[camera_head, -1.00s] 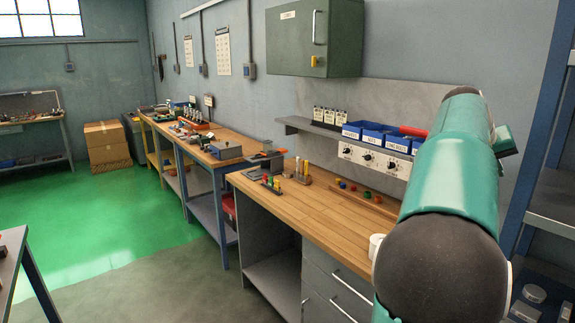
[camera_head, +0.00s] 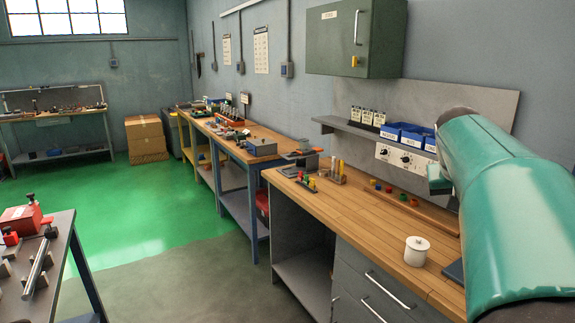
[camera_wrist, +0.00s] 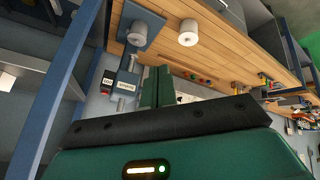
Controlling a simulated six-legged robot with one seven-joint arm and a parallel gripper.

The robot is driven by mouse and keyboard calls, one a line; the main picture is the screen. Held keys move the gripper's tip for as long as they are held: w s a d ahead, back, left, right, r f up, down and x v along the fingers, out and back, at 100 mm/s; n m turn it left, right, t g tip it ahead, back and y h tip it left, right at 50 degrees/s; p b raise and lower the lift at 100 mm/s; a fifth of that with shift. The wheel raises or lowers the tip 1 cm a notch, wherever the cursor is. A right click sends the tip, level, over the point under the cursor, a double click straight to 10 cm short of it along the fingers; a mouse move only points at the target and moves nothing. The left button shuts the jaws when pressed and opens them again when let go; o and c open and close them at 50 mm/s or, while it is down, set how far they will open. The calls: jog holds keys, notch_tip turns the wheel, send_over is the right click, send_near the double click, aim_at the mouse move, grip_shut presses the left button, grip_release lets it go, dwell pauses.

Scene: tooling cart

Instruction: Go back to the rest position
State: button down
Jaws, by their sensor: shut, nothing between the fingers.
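My gripper (camera_wrist: 157,88) shows in the wrist view as two green fingers side by side with no gap and nothing between them. It points toward the wooden workbench (camera_wrist: 215,52), and appears clear of the bench and the things on it. In the head view my teal arm fills the right side, and I cannot make out the fingertips there. The same workbench (camera_head: 350,205) runs beneath and left of the arm. A white lidded pot (camera_head: 416,251) stands on it, left of the arm.
Blue bins (camera_head: 403,134) sit on the shelf behind the bench. A green cabinet (camera_head: 352,38) hangs above. A table with a red block (camera_head: 22,217) is at the lower left. A blue upright (camera_wrist: 62,95) stands left in the wrist view. The floor (camera_head: 165,225) between the tables is clear.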

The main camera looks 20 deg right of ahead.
jog(key=a+f+n+t+y, duration=0.1)
jog(key=a+f+n+y, duration=0.15)
jog(key=a, duration=0.95)
jog(key=a+f+n+t+y, duration=0.15)
jog(key=a+f, duration=0.25)
jog(key=a, duration=0.7)
jog(key=s+a+f+n+y, duration=0.1)
jog(key=s+a+f, duration=0.3)
jog(key=a, duration=0.4)
jog(key=s+a+f+n+y, duration=0.1)
jog(key=s+a+f, duration=0.3)
jog(key=a, duration=0.5)
jog(key=shift+s+f+n, duration=0.2)
jog(key=shift+f+n, duration=0.5)
jog(key=shift+n, duration=0.2)
jog(key=shift+d, duration=0.25)
